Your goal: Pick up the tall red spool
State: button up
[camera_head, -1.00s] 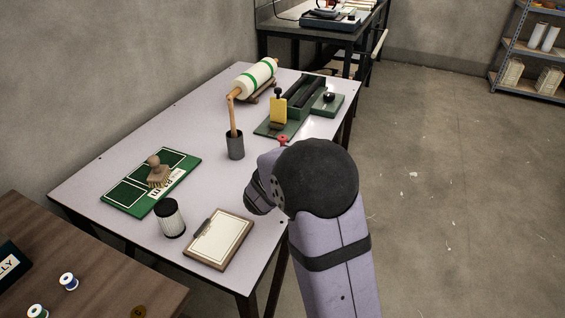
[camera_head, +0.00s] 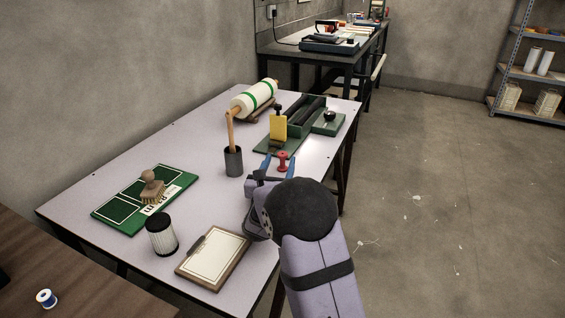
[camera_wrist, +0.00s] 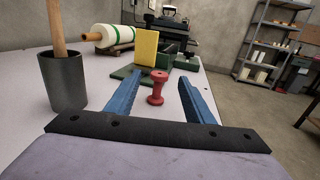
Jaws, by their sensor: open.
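A tall red spool (camera_head: 283,160) stands upright on the pale table, near its right edge. It also shows in the wrist view (camera_wrist: 157,88), standing beyond and between my two blue fingers. My gripper (camera_head: 280,163) is open and empty, its fingers pointing at the spool; in the wrist view the gripper (camera_wrist: 158,84) has one finger on each side of the spool's line. Whether the fingertips reach beside the spool is hard to tell. In the head view my arm hides part of the table in front of the spool.
A dark cup (camera_head: 233,162) with a wooden-handled tool stands left of the spool. A green device with a yellow block (camera_head: 278,127) is behind it. The table's right edge is close.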

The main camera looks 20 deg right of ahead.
aim_at(282, 154)
jog(key=shift+x, duration=2.6)
jog(key=c, duration=1.1)
